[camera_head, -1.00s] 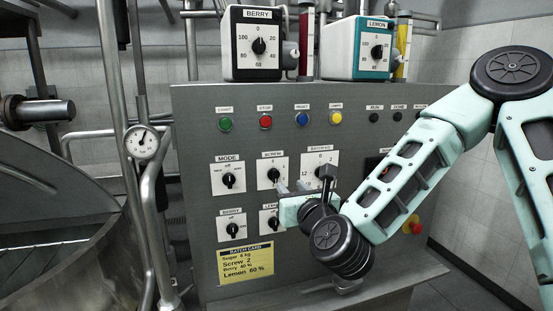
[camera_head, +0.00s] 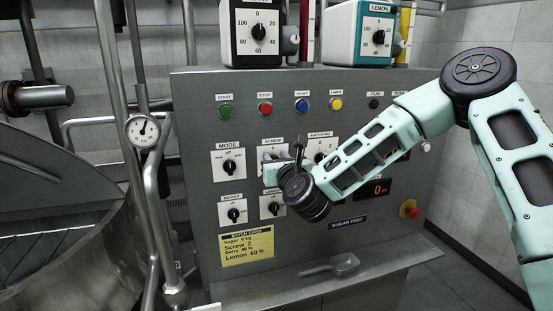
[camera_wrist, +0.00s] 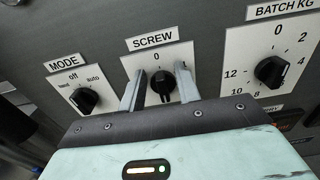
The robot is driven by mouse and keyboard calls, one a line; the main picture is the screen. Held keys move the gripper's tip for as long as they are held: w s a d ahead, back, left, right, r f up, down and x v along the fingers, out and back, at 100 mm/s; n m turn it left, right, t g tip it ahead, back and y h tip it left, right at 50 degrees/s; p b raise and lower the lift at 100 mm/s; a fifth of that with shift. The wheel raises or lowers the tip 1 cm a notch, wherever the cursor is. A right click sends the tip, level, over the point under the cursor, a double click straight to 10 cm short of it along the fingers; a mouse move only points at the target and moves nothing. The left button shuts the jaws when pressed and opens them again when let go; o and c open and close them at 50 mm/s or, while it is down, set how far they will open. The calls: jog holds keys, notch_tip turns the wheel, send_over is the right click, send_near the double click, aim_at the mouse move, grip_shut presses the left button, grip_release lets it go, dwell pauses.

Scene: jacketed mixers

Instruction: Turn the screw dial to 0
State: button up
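The screw dial (camera_wrist: 161,88) is a black knob on a white plate labelled SCREW, with a 0 at the top centre and a 1 partly hidden at the right. My gripper (camera_wrist: 159,70) is open, with one finger on each side of this knob. A gap shows at the left finger; whether the right finger touches the knob is unclear. The lower plate is hidden by my gripper, and I cannot tell surely where the knob points. In the head view my gripper (camera_head: 270,160) covers most of the screw dial.
The mode dial (camera_wrist: 85,100) is to the left and the batch kg dial (camera_wrist: 270,72) close to the right. The berry dial (camera_head: 233,214) and lemon dial (camera_head: 273,208) are below. A red stop knob (camera_head: 410,209) and a scoop (camera_head: 343,264) are lower down.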

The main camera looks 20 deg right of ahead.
grip_shut()
